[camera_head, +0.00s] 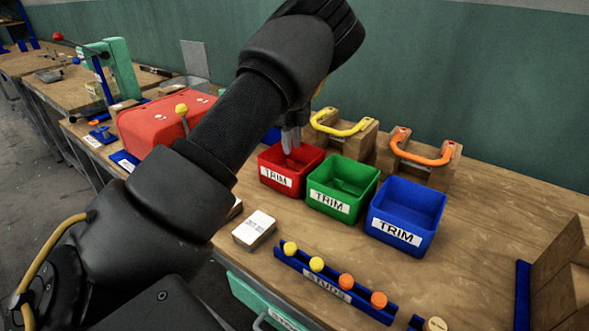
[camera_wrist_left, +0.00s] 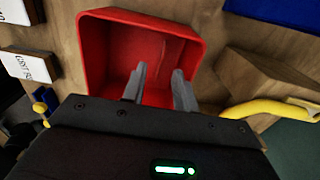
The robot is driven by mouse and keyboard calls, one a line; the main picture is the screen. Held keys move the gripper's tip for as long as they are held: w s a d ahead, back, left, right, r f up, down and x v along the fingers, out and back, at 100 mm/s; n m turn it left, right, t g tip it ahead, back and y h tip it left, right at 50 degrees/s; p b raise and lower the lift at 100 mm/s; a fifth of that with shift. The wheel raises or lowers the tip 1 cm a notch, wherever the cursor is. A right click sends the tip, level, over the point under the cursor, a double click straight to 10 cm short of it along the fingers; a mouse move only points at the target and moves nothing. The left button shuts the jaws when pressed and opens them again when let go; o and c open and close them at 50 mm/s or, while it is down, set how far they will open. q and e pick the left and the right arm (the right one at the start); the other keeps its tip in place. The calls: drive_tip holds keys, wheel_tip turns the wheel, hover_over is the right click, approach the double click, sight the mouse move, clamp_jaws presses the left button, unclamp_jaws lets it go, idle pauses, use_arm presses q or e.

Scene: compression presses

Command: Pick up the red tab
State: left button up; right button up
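The red bin (camera_head: 310,175) labelled TRIM stands on the bench, left of the green and blue bins. It fills the upper middle of the left wrist view (camera_wrist_left: 98,55). My left gripper (camera_head: 291,140) points down over the red bin, with its fingertips at the opening. In the left wrist view my left gripper (camera_wrist_left: 159,82) has its two grey fingers apart, with no object clearly between them. I cannot clearly make out a red tab; faint red shapes inside the bin blend with its walls. My right gripper is not in view.
The green bin (camera_head: 337,205) and blue bin (camera_head: 400,238) stand close by on the right. Yellow (camera_head: 343,128) and orange (camera_head: 422,158) handles on wooden blocks stand behind the bins. A blue stud rack (camera_head: 335,283) lies in front. Bare bench lies right of the blue bin.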

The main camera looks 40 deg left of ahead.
use_arm(q)
drive_tip(key=shift+w+f, duration=0.15)
drive_tip(key=shift+f, duration=1.2)
drive_tip(key=shift+w+f, duration=0.1)
drive_tip(key=shift+f, duration=1.25)
clamp_jaws()
